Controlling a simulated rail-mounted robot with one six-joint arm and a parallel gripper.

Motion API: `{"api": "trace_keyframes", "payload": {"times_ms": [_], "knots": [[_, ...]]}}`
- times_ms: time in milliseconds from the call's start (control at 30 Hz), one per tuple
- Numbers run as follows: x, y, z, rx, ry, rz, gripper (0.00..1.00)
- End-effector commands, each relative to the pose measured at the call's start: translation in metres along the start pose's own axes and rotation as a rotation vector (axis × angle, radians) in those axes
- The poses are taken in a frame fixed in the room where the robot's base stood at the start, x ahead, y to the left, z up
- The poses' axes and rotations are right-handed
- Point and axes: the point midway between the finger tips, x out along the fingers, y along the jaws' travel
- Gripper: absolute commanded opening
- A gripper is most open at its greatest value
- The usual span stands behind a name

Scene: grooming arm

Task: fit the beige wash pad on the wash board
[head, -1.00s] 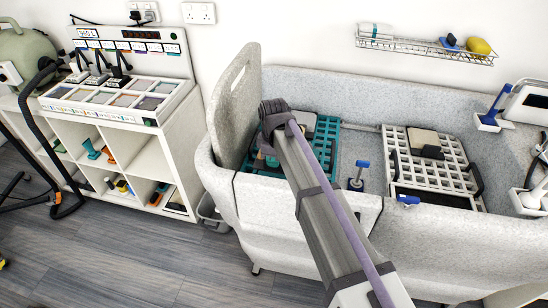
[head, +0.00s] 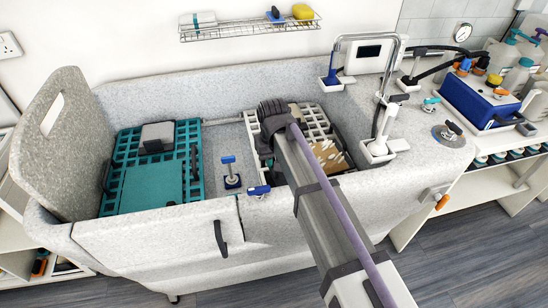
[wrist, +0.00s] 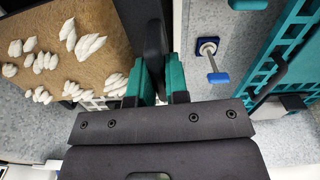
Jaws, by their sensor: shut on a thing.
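The beige wash pad (wrist: 70,45) is a tan sheet with several white foam-like lumps, at upper left in the wrist view. In the head view the pad (head: 330,158) shows just right of my arm, over the front of a white grid board (head: 318,122). White slats of the board also show below the pad in the wrist view (wrist: 98,103). My gripper (wrist: 158,82) has teal fingers and is shut on a black handle at the pad's side. My arm hides the fingers and part of the board in the head view. I cannot tell whether pad and board touch.
A teal grid board (head: 190,140) with a grey block (head: 157,137) lies in the tub's left half. A blue-topped post (head: 231,175) stands between the boards. A tap (head: 380,125) rises at the right. The tub's front wall (head: 160,240) runs below my arm.

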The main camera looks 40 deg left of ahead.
Motion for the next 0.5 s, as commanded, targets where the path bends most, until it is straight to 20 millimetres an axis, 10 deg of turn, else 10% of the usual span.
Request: {"api": "trace_keyframes", "payload": {"times_ms": [500], "knots": [[0.0016, -0.0001, -0.0002, 0.106, 0.000, 0.002, 0.00]]}}
